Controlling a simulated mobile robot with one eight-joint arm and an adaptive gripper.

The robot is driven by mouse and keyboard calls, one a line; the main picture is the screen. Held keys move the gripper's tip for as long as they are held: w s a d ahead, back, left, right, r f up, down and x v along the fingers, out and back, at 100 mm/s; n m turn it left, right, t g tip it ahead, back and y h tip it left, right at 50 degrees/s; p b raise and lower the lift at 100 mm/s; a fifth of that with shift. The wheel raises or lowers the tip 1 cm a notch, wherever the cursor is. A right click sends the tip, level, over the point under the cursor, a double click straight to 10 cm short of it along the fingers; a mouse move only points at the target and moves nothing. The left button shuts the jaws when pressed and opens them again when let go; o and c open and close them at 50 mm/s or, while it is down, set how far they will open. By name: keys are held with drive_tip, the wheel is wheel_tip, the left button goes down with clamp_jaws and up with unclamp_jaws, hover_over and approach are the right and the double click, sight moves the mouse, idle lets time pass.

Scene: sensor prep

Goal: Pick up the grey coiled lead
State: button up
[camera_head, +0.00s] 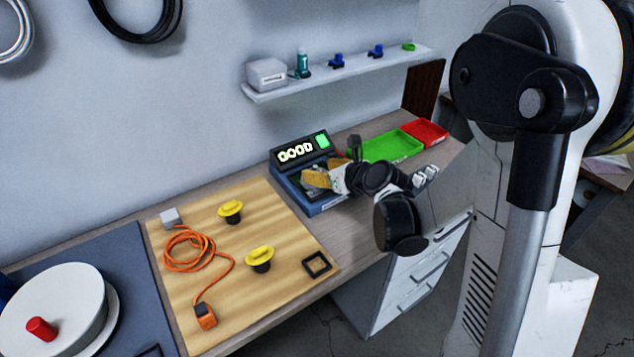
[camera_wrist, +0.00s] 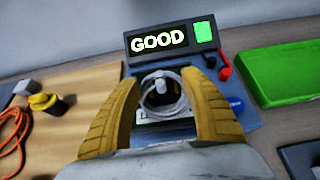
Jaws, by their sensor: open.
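The grey coiled lead (camera_wrist: 163,112) lies as a small pale ring on the blue-grey tester (camera_wrist: 236,106), below its lit "GOOD" display and green light. Something dark shows in the middle of the ring. My gripper (camera_wrist: 160,76) is open, with one yellow finger left and one right of the coil. I cannot tell whether either finger touches it. In the head view my gripper (camera_head: 318,179) is over the tester (camera_head: 325,204), and the coil is hidden there behind the gripper.
A green tray (camera_head: 393,147) and a red tray (camera_head: 426,133) stand right of the tester. On the wooden board (camera_head: 190,277) left of it lie an orange cable (camera_head: 184,262) and yellow-topped knobs (camera_head: 260,256). A shelf (camera_head: 330,76) hangs above on the wall.

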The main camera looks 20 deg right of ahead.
drive_tip(key=shift+x, duration=1.1)
drive_tip(key=shift+s, duration=0.1)
clamp_jaws()
drive_tip(key=shift+r, duration=0.1)
